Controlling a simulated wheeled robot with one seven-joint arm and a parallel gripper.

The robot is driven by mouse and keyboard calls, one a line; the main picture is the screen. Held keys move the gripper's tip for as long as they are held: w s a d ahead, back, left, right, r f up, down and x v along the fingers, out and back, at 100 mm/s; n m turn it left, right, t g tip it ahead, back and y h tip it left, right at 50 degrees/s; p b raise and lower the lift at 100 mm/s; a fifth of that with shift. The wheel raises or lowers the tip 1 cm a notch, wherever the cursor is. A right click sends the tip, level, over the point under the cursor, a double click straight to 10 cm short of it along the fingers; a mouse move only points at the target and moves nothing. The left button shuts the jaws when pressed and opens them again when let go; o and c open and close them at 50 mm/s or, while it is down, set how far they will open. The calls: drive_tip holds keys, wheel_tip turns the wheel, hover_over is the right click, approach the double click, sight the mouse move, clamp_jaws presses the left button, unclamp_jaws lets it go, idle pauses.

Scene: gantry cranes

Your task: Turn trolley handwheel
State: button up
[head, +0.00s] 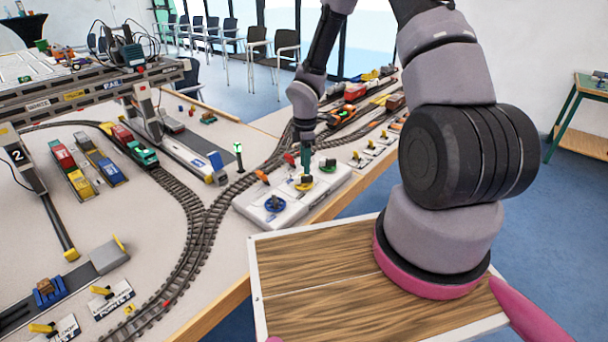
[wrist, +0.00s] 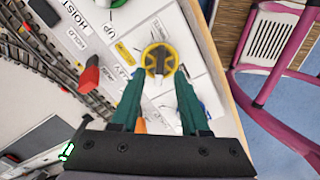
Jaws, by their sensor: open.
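A white control box (head: 290,196) at the table edge carries a row of handwheels: a blue one (head: 274,204), a yellow one (head: 304,183) and a green one (head: 327,166). My gripper (head: 306,172) points down close above the yellow handwheel. In the wrist view the yellow handwheel (wrist: 159,59) lies just beyond and between the two green fingertips (wrist: 157,78). The fingers are apart, with nothing held. Whether they touch the wheel's rim is unclear.
A red lever (wrist: 90,78) stands left of the fingers, and an orange lever (wrist: 140,124) shows between them. Model tracks (head: 205,225) curve left of the box. A gantry crane (head: 95,85) stands at the back left. My wooden tray is in front of the table.

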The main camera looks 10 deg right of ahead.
sight(305, 177)
drive_tip(key=shift+f, duration=2.3)
drive_tip(key=shift+c, duration=0.3)
clamp_jaws()
drive_tip(key=shift+m, duration=0.4)
drive_tip(key=m, duration=0.4)
drive_tip(key=shift+s+m, duration=0.1)
drive_tip(key=shift+m, duration=0.2)
drive_tip(key=shift+a+m, duration=0.1)
drive_tip(key=shift+m, duration=2.2)
